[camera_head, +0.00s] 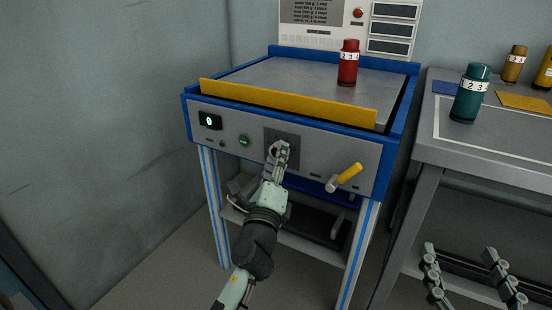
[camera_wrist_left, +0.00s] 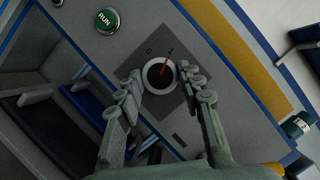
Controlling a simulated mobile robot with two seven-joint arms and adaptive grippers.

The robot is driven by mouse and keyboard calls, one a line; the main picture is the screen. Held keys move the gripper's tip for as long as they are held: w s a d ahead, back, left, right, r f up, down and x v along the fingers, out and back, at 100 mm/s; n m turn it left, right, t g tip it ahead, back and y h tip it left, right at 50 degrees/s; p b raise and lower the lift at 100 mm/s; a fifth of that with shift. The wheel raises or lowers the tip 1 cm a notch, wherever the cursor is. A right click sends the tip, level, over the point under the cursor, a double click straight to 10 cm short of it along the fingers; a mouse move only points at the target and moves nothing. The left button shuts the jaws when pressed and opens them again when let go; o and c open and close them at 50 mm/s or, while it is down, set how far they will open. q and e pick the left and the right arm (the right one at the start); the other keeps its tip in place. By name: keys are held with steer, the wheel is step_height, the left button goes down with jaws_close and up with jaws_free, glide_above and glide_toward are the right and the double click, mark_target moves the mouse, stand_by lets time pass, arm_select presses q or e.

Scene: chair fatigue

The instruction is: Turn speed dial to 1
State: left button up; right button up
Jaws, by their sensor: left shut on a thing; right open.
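The speed dial (camera_wrist_left: 160,74) is a round black knob with a pale rim and a red pointer, on a dark square plate (camera_wrist_left: 180,44). In the left wrist view the marks 0 and 1 stand above it, and the pointer leans up and right, toward the 1. My left gripper (camera_head: 279,147) is at the dial, its two fingers (camera_wrist_left: 164,80) shut on the knob from either side. In the head view the gripper hides the knob. My right gripper (camera_head: 459,250) is open and empty at the lower right, in front of the side table.
The machine's front panel holds a display reading 0 (camera_head: 209,121), a green RUN button (camera_head: 244,140) and a yellow-handled lever (camera_head: 345,177). A red bottle (camera_head: 348,63) stands on the machine top behind a yellow bar (camera_head: 285,101). A teal bottle (camera_head: 470,94) stands on the side table (camera_head: 440,150).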

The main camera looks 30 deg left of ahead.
arm_select(q)
steer(key=o, duration=1.2)
steer(key=shift+c, duration=0.2)
steer(key=shift+s, duration=0.1)
steer(key=v, duration=1.1)
steer(key=shift+s+f, duration=0.15)
steer(key=shift+s, duration=0.2)
steer(key=shift+d, duration=0.1)
